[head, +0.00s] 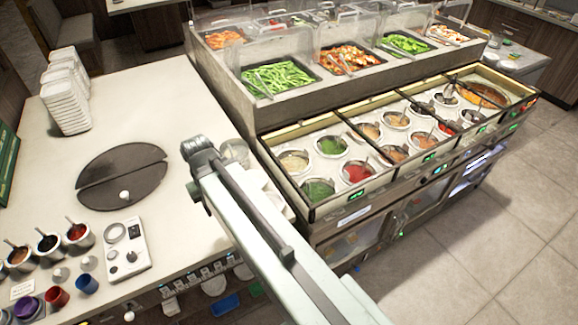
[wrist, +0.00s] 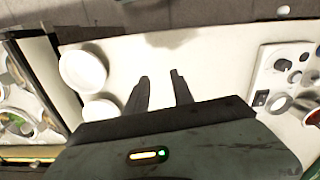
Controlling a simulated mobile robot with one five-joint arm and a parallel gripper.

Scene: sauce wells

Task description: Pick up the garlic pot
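Several round pots sit in the sauce wells of the counter on the right. One pot with pale, chopped-looking contents (head: 294,162) is at the near left corner of the wells. It may be the garlic pot, but I can read no label. My gripper (wrist: 160,76) shows in the wrist view as two dark fingers with a gap between them, open and empty over the white counter. In the head view my arm crosses the middle, its end over the white counter just left of the wells, apart from that pot. Its fingers are hard to make out there.
Two white round dishes (wrist: 83,70) lie left of the fingers. A knobbed panel (head: 123,250) sits on the white counter (head: 160,95) near a dark round plate (head: 122,176). Small sauce pots (head: 78,235) stand at the lower left. Clear-shielded food trays (head: 275,80) rise behind the wells.

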